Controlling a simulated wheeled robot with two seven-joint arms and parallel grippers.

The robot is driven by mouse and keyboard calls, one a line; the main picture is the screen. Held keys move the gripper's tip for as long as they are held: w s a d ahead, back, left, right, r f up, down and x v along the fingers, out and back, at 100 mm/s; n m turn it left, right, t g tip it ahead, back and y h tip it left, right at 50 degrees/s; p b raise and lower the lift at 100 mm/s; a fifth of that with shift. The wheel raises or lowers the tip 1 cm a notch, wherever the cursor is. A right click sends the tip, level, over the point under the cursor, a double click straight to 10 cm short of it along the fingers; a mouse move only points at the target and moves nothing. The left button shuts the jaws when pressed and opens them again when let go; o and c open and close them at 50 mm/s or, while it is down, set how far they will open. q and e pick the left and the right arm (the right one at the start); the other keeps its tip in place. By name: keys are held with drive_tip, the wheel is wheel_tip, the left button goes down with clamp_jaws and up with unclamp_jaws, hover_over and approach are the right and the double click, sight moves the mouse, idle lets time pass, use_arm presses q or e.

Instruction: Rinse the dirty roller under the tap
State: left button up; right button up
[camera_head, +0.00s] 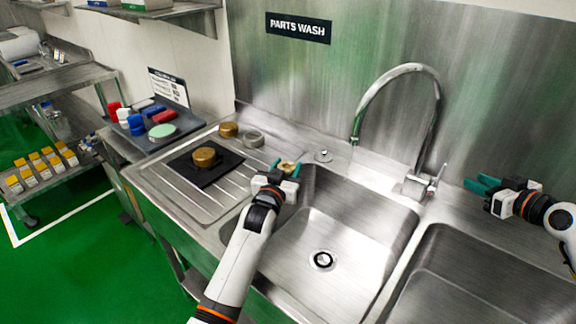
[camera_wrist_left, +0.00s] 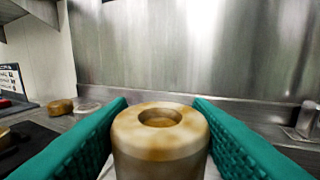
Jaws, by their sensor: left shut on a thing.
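My left gripper (camera_head: 286,170) is shut on a roller (camera_head: 287,166) with brown stains and a hole in its top. In the left wrist view the roller (camera_wrist_left: 160,138) stands upright between the teal fingers. The gripper holds it at the back left corner of the left sink basin (camera_head: 325,225), left of the tap (camera_head: 407,70). The curved spout ends over the back of this basin, to the right of the roller. My right gripper (camera_head: 477,184) is to the right of the tap lever (camera_head: 437,176), apart from it; its teal fingers look parted and empty.
A brass-coloured part (camera_head: 204,156) sits on a black mat (camera_head: 185,170) on the ribbed drainboard. Another brass part (camera_head: 228,130) and a grey ring (camera_head: 253,138) stand behind it. A tray (camera_head: 165,137) of coloured items is at left. A second basin (camera_head: 480,280) is at right.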

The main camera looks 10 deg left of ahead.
use_arm(q)
drive_tip(key=s+d+r+y, duration=0.1)
drive_tip(key=s+d+r, duration=0.15)
drive_tip(key=d, duration=0.55)
drive_tip(key=s+d+r, duration=0.1)
drive_tip(key=s+d, duration=0.2)
drive_tip(key=d, duration=0.5)
drive_tip(key=shift+n, duration=0.3)
drive_tip(key=shift+w+f, duration=0.2)
drive_tip(key=shift+w, duration=0.55)
drive_tip(key=shift+w+f, duration=0.2)
drive_tip(key=shift+w, duration=0.6)
drive_tip(key=shift+w+f, duration=0.2)
drive_tip(key=shift+w, duration=0.55)
use_arm(e)
drive_tip(key=shift+c, duration=0.2)
